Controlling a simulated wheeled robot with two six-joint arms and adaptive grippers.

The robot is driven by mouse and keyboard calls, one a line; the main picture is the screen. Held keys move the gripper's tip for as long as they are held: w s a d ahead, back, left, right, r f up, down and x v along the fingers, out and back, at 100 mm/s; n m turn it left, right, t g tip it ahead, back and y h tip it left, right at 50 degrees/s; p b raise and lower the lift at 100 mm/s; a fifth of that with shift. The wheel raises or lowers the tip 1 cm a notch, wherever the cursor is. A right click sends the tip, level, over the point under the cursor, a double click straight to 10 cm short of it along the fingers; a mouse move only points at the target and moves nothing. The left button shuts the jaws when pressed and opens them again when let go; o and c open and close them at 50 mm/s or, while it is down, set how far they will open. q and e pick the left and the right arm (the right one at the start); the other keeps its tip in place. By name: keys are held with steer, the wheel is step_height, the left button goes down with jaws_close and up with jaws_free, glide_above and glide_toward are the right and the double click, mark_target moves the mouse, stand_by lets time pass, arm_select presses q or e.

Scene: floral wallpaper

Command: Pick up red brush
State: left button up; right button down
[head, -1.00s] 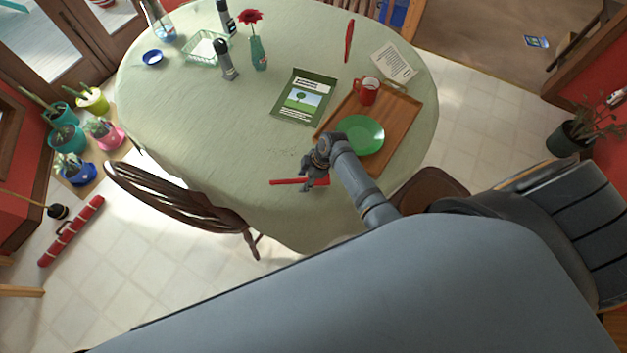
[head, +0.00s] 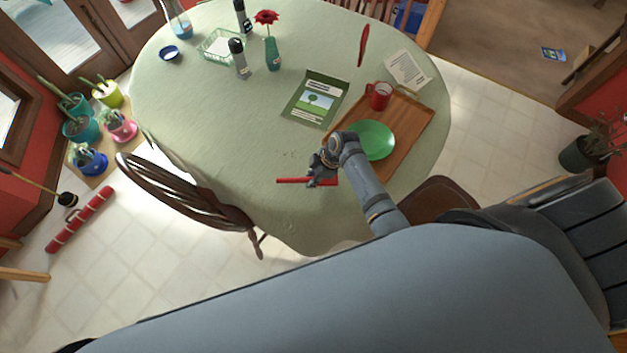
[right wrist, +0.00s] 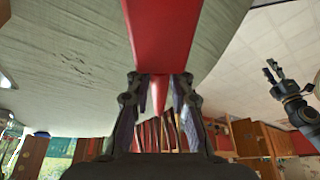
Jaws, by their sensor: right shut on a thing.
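The red brush (head: 293,181) is a thin, straight red bar near the front edge of the green-clothed table (head: 215,130). My right gripper (head: 318,181) is shut on it. In the right wrist view the brush (right wrist: 161,38) runs between the two fingers (right wrist: 158,95), with a narrow pointed end toward the palm. Its gap to the cloth is hard to judge. My left gripper (right wrist: 275,74) shows only at the right of the right wrist view, open and empty, apart from the brush.
A wooden tray (head: 412,122) with a green plate (head: 372,140) and red mug (head: 378,96) lies just beyond my right gripper. A green book (head: 313,100) lies left of it. Another slim red object (head: 363,45) lies farther back. A wooden chair (head: 190,195) stands at front left.

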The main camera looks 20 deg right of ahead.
steer(key=w+d+r+b, duration=0.2)
steer(key=d+r, duration=0.3)
steer(key=d, duration=0.1)
steer(key=w+d+r+b, duration=0.1)
steer(key=d+r+b, duration=0.1)
steer(key=d+r, duration=0.4)
steer(key=shift+w+d+r+b, duration=0.15)
steer(key=shift+w+d+b, duration=0.25)
steer(key=shift+d, duration=0.35)
